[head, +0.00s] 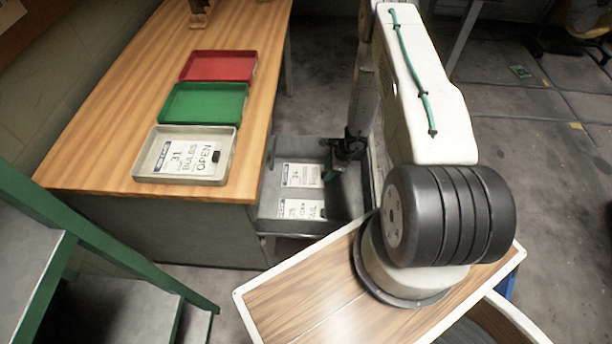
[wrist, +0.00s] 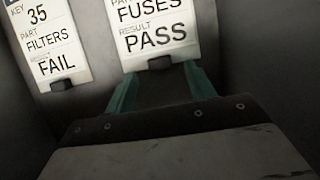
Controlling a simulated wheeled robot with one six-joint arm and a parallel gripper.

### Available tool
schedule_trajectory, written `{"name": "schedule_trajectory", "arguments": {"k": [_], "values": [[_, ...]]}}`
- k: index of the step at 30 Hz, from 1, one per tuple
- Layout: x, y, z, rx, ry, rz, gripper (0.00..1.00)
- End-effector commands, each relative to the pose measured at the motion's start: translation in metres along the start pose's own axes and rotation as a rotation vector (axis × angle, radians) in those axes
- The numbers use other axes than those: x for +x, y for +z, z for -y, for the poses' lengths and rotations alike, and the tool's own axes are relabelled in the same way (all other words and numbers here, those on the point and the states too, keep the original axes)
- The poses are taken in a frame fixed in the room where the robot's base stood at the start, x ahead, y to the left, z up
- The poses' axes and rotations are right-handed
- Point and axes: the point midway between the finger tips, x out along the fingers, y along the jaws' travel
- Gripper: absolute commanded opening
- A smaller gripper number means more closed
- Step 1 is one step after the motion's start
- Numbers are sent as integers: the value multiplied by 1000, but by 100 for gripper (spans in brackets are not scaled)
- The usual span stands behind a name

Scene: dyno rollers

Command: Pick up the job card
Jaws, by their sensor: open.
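Two white job cards lie in the grey open drawer. The far card (head: 300,172) shows in the wrist view as the fuses card (wrist: 150,22), reading FUSES and PASS, with a black tab (wrist: 160,63) at its lower edge. The near card (head: 298,209) shows as the filters card (wrist: 50,42), reading 35, FILTERS and FAIL. My gripper (head: 331,172) is open at the tab end of the fuses card. In the wrist view its teal fingers (wrist: 160,78) stand on either side of the tab. I cannot tell whether they touch it.
A third job card (head: 185,160), reading 31, BULBS and OPEN, lies in a white tray (head: 145,178) on the wooden bench (head: 100,120). Green (head: 205,103) and red (head: 218,66) trays sit behind it. The drawer walls (wrist: 285,70) are close around my gripper.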

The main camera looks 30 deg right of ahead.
Motion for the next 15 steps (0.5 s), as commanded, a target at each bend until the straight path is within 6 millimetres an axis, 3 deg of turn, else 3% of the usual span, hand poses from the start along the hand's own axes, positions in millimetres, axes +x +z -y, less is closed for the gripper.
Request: {"name": "schedule_trajectory", "arguments": {"k": [4, 12, 15], "values": [[18, 0, 0, -2, 0, 0, 55], [22, 0, 0, -1, 0, 0, 55], [22, 0, 0, -1, 0, 0, 30]]}}
